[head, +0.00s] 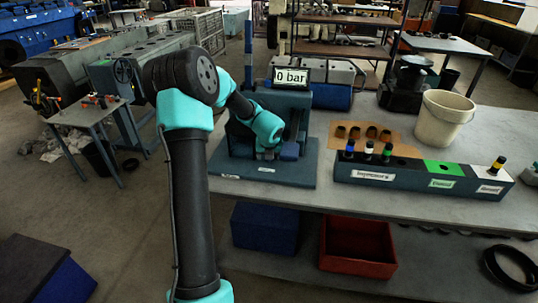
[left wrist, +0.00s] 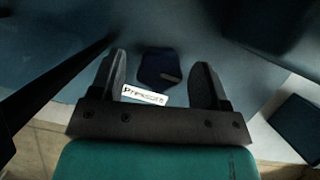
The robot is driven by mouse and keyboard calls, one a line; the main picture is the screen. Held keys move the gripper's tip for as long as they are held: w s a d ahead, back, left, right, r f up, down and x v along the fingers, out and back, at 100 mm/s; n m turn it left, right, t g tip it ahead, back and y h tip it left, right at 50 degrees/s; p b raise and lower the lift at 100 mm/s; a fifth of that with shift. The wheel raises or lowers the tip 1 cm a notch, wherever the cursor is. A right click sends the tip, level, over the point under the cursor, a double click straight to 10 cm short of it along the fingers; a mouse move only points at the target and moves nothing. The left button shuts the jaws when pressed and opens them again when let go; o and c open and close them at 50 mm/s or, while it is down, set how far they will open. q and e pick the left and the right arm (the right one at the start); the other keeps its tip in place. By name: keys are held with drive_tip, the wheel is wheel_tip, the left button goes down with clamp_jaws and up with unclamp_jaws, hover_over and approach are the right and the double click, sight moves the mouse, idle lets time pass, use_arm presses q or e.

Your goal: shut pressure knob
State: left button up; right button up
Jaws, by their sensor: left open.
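The dark blue pressure knob (left wrist: 153,73) shows in the left wrist view, just beyond a white label reading "Pressure" (left wrist: 142,95). My left gripper (left wrist: 161,62) is open, with one finger on each side of the knob in that view; I see no contact. In the head view my left arm reaches over the blue test stand (head: 230,168), and its teal wrist largely hides the knob area. The display (head: 290,76) on top of the stand reads 0 bar. My right gripper is not in view.
On the bench right of the stand is a long rack (head: 405,178) with several coloured-band parts. Behind it lie a brown mat (head: 352,142) with several dark pieces and a white bucket (head: 443,118). A red bin (head: 358,246) and a blue bin (head: 265,228) sit below.

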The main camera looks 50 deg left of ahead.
use_arm(q)
drive_tip(key=c, duration=0.9)
drive_tip(key=shift+m, duration=0.4)
drive_tip(key=shift+s+m+t+h, duration=0.1)
drive_tip(key=shift+m+t+h, duration=0.4)
drive_tip(key=shift+m, duration=1.4)
drive_tip(key=o, duration=0.9)
drive_tip(key=shift+a, duration=0.1)
